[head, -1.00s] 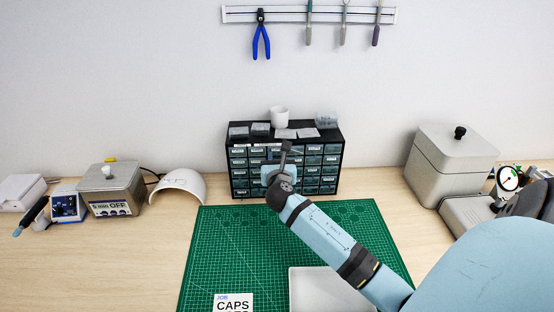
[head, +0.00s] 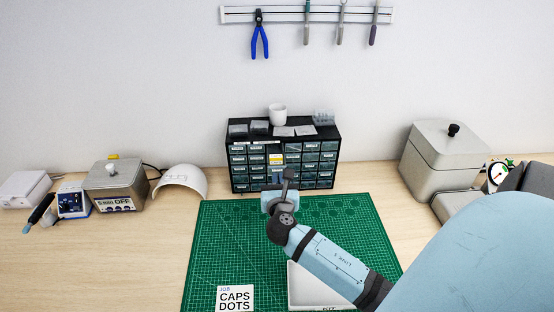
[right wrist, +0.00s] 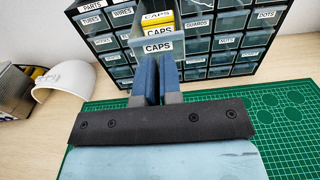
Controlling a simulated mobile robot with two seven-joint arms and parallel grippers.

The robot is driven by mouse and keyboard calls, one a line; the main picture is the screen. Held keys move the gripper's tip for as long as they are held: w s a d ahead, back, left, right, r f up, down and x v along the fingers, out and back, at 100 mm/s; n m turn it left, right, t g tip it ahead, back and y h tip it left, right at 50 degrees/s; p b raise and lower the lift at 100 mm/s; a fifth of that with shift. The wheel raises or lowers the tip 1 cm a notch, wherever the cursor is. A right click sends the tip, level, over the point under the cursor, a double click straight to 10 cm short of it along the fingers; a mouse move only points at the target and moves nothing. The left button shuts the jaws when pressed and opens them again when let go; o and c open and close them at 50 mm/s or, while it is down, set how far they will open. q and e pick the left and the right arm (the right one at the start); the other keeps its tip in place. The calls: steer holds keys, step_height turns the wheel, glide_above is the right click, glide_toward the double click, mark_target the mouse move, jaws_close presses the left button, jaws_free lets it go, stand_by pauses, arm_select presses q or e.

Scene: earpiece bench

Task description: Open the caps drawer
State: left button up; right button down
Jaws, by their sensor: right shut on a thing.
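The caps drawer (right wrist: 148,50) is pulled out of the small-parts cabinet (head: 334,160), with a CAPS label on its front and a yellow CAPS packet (right wrist: 158,20) inside. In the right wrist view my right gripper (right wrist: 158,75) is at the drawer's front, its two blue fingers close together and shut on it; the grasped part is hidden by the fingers. In the head view my right gripper (head: 279,192) stands in front of the cabinet, over the back of the green mat, and hides part of the drawer. My left gripper is not in view.
A white cup (head: 277,114) and small trays stand on the cabinet. The green cutting mat (head: 225,245) carries a job card (head: 235,298) and a white kit tray (head: 300,292). A white curved shell (head: 181,181) lies left; a grey lidded box (head: 440,160) stands right.

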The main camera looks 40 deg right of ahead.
steer(key=c, duration=1.3)
jaws_free()
steer(key=shift+a, duration=0.1)
steer(key=shift+b+v, duration=1.3)
steer(key=shift+v, duration=5.5)
